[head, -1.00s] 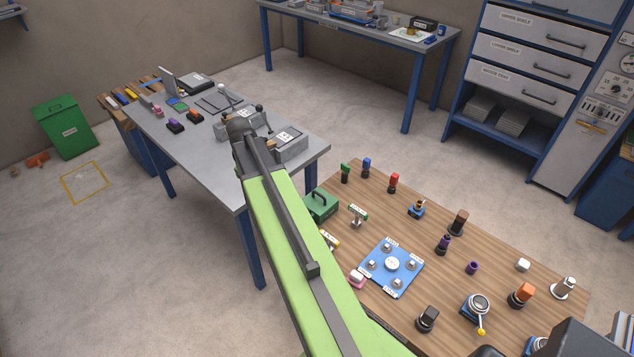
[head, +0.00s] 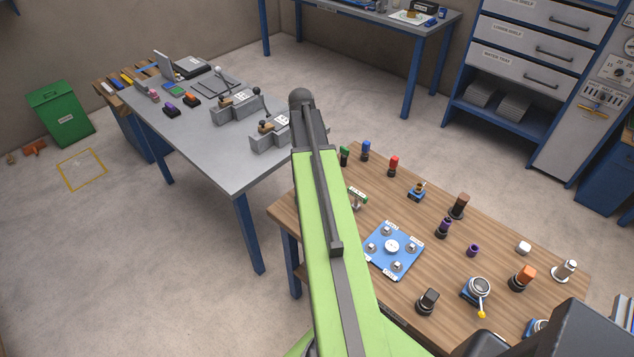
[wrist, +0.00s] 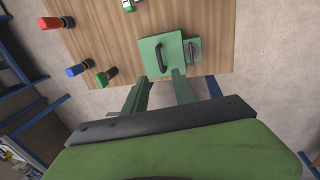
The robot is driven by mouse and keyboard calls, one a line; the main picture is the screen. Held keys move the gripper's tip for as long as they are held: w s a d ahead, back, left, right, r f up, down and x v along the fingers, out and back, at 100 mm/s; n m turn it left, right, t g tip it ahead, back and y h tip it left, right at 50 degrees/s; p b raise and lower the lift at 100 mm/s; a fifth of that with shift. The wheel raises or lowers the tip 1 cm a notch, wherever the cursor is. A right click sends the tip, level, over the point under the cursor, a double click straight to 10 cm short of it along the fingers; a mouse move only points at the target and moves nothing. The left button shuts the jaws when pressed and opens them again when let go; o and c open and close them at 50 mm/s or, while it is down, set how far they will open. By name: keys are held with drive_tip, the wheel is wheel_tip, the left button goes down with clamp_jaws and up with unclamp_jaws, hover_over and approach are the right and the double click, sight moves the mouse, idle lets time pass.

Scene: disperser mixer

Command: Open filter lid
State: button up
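In the wrist view a green square lid-like piece (wrist: 153,45) with a dark arched handle (wrist: 162,57) lies near the wooden table's edge. A smaller grey-green part with a dark bar (wrist: 193,49) adjoins its right side. I cannot read a label that marks it as the filter lid. My gripper (wrist: 159,78) has its two green fingers spread apart, with nothing between them. The fingertips appear at the piece's near edge, short of the handle; the height gap is unclear. In the head view my arm hides this piece and my gripper.
On the wooden table (head: 330,222), red (wrist: 56,22), blue (wrist: 79,69) and green (wrist: 107,76) pieces stand left of the lid in the wrist view. A blue plate with knobs (head: 408,266) lies right of my arm. A grey table (head: 215,150) with two grey devices stands to the left.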

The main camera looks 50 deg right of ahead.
drive_tip(key=f+b, duration=0.3)
drive_tip(key=d+f+b, duration=0.1)
drive_tip(key=f+b, duration=0.2)
drive_tip(key=f, duration=0.1)
drive_tip(key=d+f+b, duration=0.1)
drive_tip(key=f+b, duration=0.2)
drive_tip(key=shift+f, duration=0.35)
drive_tip(key=shift+r, duration=0.15)
drive_tip(key=shift+c, duration=0.2)
clamp_jaws()
idle(0.4)
